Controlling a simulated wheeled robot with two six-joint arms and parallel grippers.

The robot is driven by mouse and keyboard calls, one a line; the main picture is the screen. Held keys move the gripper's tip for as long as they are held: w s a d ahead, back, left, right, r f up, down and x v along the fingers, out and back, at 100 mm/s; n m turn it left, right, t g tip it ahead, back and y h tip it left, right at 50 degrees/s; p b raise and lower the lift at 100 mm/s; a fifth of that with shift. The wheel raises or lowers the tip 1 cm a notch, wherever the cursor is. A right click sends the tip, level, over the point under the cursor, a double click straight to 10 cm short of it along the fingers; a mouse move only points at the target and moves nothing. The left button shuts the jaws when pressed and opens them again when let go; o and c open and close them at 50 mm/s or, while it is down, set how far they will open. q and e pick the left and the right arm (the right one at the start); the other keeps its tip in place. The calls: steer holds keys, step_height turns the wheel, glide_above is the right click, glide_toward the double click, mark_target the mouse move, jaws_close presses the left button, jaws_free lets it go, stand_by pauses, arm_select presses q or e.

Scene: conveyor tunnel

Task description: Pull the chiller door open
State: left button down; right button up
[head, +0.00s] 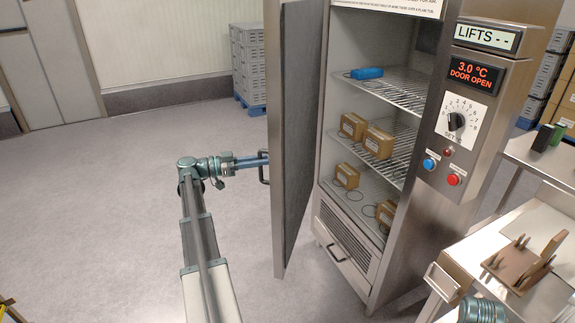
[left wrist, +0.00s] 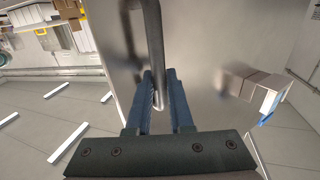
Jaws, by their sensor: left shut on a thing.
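The chiller door (head: 302,120) stands wide open, swung out to the left of the chiller's shelves, and shows nearly edge-on in the head view. My left gripper (head: 260,159) is shut on the door's dark bar handle (head: 263,179), on the outer face. In the left wrist view the blue fingers (left wrist: 159,82) sit around the grey handle bar (left wrist: 155,35), against the metal door face (left wrist: 205,50). The chiller's display (head: 471,72) reads 3.0 °C and DOOR OPEN. My right gripper is not seen; a part of my right arm shows at the bottom right.
Inside the chiller are wire shelves (head: 400,88) with several brown boxes and a blue item (head: 367,73). A steel table with a brown rack (head: 522,265) stands at the lower right. Grey crates (head: 249,62) stand behind the door.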

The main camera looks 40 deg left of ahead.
arm_select(q)
steer(key=s+a+m+g+h, duration=0.1)
steer(key=s+a, duration=0.2)
steer(key=a, duration=0.9)
steer(key=shift+s+h, duration=0.2)
steer(key=shift+h, duration=0.2)
steer(key=shift+d, duration=0.1)
steer(key=c, duration=0.8)
jaws_free()
steer(key=shift+w, duration=0.1)
steer(key=v, duration=0.7)
steer(key=shift+s, duration=0.2)
steer(key=shift+r, duration=0.1)
